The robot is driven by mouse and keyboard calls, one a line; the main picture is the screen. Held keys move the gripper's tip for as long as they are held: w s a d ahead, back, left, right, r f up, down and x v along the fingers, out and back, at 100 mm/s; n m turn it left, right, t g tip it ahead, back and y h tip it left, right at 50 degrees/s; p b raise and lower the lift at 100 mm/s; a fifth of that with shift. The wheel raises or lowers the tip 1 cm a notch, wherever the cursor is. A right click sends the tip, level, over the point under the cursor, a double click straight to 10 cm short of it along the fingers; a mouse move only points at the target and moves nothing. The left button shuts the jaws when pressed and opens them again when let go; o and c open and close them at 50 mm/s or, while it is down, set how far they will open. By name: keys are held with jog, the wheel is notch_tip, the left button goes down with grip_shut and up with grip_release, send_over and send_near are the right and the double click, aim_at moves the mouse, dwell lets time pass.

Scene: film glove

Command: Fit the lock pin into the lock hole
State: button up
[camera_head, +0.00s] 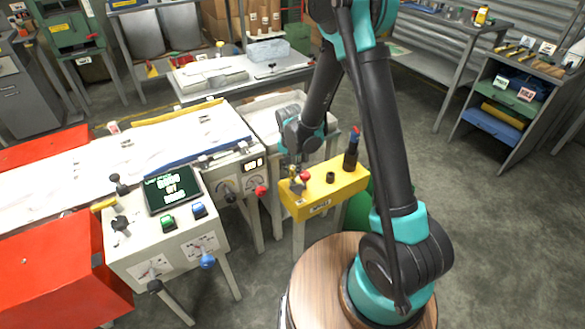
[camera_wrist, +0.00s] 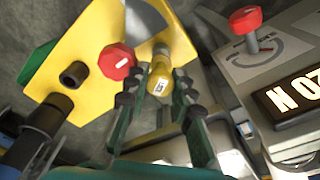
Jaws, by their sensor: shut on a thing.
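My gripper (camera_wrist: 160,98) is shut on a brass-yellow cylindrical piece with a small white label, likely the lock pin (camera_wrist: 160,68), held between its two dark fingers. The far end of the pin lies over the yellow block (camera_wrist: 97,32); I cannot tell whether it touches. On the block, a short black ring with a dark opening (camera_wrist: 75,74), possibly the lock hole, sits to the left. It also shows in the head view (camera_head: 330,177). In the head view, my gripper (camera_head: 297,172) is over the left end of the yellow block (camera_head: 322,197), and the pin is hard to make out there.
A red octagonal knob (camera_wrist: 117,61) is close to the left finger. A black post with a blue and red top (camera_head: 352,150) stands at the block's right end. A control console (camera_head: 163,235) and a machine with a red knob (camera_wrist: 245,20) stand close by.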

jog(key=shift+f, duration=0.25)
jog(key=o, duration=1)
notch_tip(320, 180, up, 12)
jog(key=s, duration=0.1)
jog(key=s+d+n+t, duration=0.1)
jog(key=s+d, duration=0.5)
jog(key=d, duration=0.2)
jog(key=s+d+r+n+t, duration=0.1)
jog(key=s+d, duration=0.5)
jog(key=d, duration=0.1)
jog(key=s+d+r+n, duration=0.1)
jog(key=s+d, duration=0.5)
jog(key=d, duration=0.2)
jog(key=shift+s+d+r+t, duration=0.1)
jog(key=shift+s+d+t, duration=0.05)
jog(key=shift+d+t, duration=0.25)
